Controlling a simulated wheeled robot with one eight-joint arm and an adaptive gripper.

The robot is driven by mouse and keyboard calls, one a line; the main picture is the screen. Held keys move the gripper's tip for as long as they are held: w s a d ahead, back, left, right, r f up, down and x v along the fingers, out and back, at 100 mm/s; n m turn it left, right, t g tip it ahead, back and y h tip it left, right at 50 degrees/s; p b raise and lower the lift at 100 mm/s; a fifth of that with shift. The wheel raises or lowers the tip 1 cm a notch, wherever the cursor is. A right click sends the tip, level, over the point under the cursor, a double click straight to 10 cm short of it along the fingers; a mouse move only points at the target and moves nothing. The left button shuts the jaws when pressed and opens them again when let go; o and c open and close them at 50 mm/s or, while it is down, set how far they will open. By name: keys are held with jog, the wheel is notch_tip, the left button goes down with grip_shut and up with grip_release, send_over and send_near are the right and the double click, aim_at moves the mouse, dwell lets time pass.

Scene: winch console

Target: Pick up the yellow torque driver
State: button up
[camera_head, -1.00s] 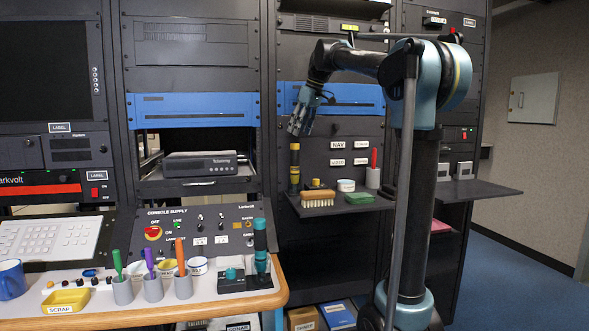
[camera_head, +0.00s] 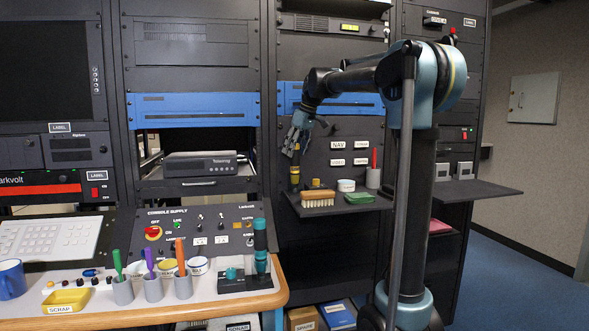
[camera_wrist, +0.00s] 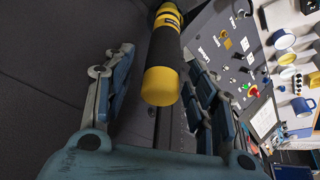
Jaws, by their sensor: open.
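The yellow and black torque driver (camera_head: 295,177) stands upright at the left end of the small shelf. In the wrist view the torque driver (camera_wrist: 163,68) lies between the two fingers, its yellow end towards the camera. My gripper (camera_head: 296,148) is open and points down at the driver's top. In the wrist view my gripper (camera_wrist: 158,62) has a finger on each side of the driver, with a clear gap on the left and a narrower one on the right. The driver's lower end is cut off in that view.
A teal-and-black tool (camera_head: 260,245) stands on the desk's right end. The rack panel is close behind the shelf.

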grip_shut()
jog(key=shift+r, duration=0.1)
jog(key=shift+r, duration=0.25)
notch_tip(320, 180, up, 11)
jog(key=s+d, duration=1)
jog(key=d, duration=0.4)
jog(key=shift+s+d+r, duration=0.2)
jog(key=shift+d, duration=0.15)
